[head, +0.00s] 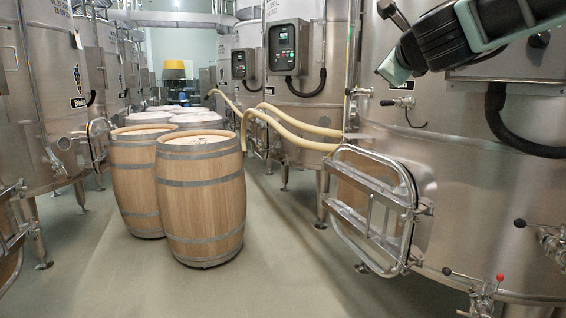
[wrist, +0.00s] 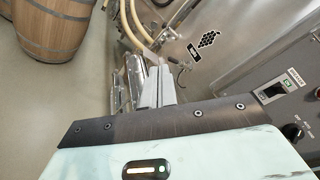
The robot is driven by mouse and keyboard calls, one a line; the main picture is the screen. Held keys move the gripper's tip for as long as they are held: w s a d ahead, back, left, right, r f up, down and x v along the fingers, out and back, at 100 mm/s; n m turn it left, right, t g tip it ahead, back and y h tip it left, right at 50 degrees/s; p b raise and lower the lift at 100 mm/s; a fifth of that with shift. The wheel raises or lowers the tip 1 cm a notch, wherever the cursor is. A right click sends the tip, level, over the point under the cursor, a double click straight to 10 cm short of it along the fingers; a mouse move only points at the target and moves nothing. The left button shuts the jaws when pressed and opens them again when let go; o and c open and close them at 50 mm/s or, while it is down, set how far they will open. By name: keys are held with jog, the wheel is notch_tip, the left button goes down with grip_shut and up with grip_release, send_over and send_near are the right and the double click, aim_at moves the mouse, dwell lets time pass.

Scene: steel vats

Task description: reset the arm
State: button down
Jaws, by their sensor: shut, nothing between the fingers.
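My gripper (wrist: 154,72) shows in the wrist view. Its two grey fingers are together, with nothing between them. They point toward the side of a steel vat (wrist: 205,50) that bears a dark grape emblem. I cannot tell whether they touch anything. In the head view my arm reaches in at the upper right, in front of the large right-hand vat (head: 470,190).
Oak barrels (head: 202,205) stand left of centre on the floor. Pale hoses (head: 290,125) run to the right vats. An open-looking hatch door (head: 375,210) juts from the near vat. A control box (wrist: 290,90) is close on the right.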

jog(key=s+a+f+n+g+y, duration=0.4)
jog(key=s+a+f+n, duration=0.45)
jog(key=f, duration=0.25)
jog(key=s+a+f+n+g+y, duration=0.3)
jog(key=s+a+f+n+g, duration=0.2)
jog(key=s+a+f+n, duration=0.4)
jog(key=s+d+f+n+g+h, duration=0.2)
jog(key=s+d+f+n+g, duration=0.2)
jog(key=s+f+n, duration=0.4)
jog(key=s+d+f+n+g+h, duration=0.3)
jog(key=s+f+n, duration=0.5)
jog(key=s, duration=0.5)
jog(key=shift+s+d+f+g, duration=0.4)
jog(key=shift+d+f+g, duration=0.2)
jog(key=shift+d+f, duration=0.4)
jog(key=shift+r, duration=0.1)
